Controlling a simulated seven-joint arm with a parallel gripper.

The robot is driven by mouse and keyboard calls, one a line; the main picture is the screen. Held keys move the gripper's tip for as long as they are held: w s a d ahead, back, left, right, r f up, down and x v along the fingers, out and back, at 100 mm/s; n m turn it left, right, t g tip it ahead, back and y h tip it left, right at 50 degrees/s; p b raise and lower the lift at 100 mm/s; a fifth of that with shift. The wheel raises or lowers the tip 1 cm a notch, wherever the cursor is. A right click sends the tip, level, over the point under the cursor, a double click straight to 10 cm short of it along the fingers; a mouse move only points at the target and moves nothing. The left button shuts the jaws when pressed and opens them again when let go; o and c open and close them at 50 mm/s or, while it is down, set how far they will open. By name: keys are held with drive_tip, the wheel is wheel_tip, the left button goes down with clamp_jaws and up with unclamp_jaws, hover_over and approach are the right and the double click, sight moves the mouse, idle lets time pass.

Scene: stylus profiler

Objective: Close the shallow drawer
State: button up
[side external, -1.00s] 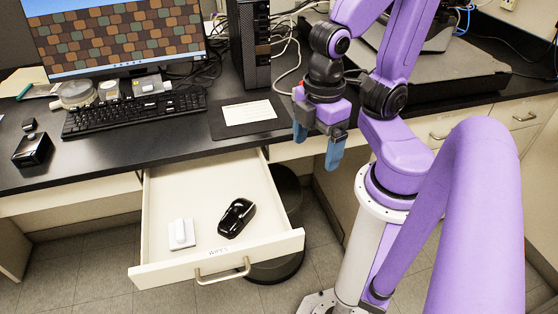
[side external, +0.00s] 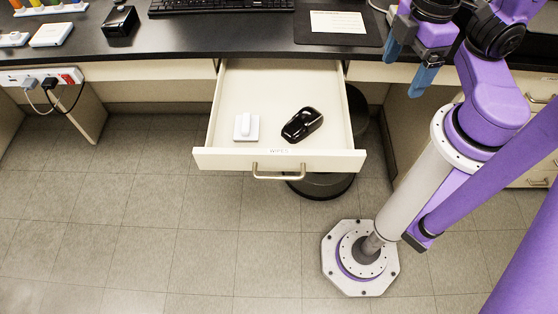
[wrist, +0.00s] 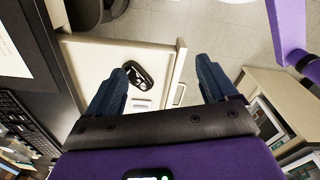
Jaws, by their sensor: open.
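The shallow drawer (side external: 230,92) is pulled out from under the black desktop, with a label and a metal bar handle (side external: 285,172) on its cream front panel (side external: 330,160). A black mouse (side external: 302,124) and a small white item (side external: 246,127) lie inside it. My gripper (side external: 407,62), with blue fingers, is open and empty, up and to the right of the drawer, apart from it. In the wrist view the drawer (wrist: 95,55) and its handle (wrist: 179,94) show beyond the two spread fingers (wrist: 160,92).
The desk (side external: 240,35) bears a keyboard (side external: 220,4), a dark pad with a paper (side external: 338,22) and a black box (side external: 120,22). A dark round stool (side external: 322,187) stands under the drawer's right side.

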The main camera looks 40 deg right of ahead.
drive_tip(key=shift+w+a, duration=0.1)
drive_tip(key=shift+a, duration=0.05)
drive_tip(key=c, duration=0.5)
drive_tip(key=shift+w+a+f+m+h, duration=0.15)
drive_tip(key=shift+w+a+f+h, duration=0.05)
drive_tip(key=shift+w+a, duration=0.35)
drive_tip(key=shift+w+a+f+m+h, duration=0.15)
drive_tip(key=shift+w+a+h, duration=0.05)
drive_tip(key=shift+w+a, duration=0.35)
clamp_jaws()
drive_tip(key=w+a+f+m+t, duration=0.15)
drive_tip(key=a+f, duration=0.25)
drive_tip(key=a, duration=0.6)
drive_tip(key=w+a+f+m+t, duration=0.1)
drive_tip(key=a+f+t, duration=0.2)
drive_tip(key=a, duration=0.7)
drive_tip(key=w+a+f+m+t, duration=0.2)
drive_tip(key=a+f+t, duration=0.15)
drive_tip(key=a, duration=0.65)
approach(229, 167)
wheel_tip(229, 167, down, 2)
drive_tip(key=a, duration=0.3)
drive_tip(key=shift+g, duration=0.4)
drive_tip(key=shift+w+d+f, duration=0.25)
drive_tip(key=shift+w+d, duration=0.5)
drive_tip(key=shift+w, duration=0.1)
drive_tip(key=shift+w+d+f, duration=0.25)
drive_tip(key=shift+w+d, duration=0.45)
drive_tip(key=shift+w, duration=0.15)
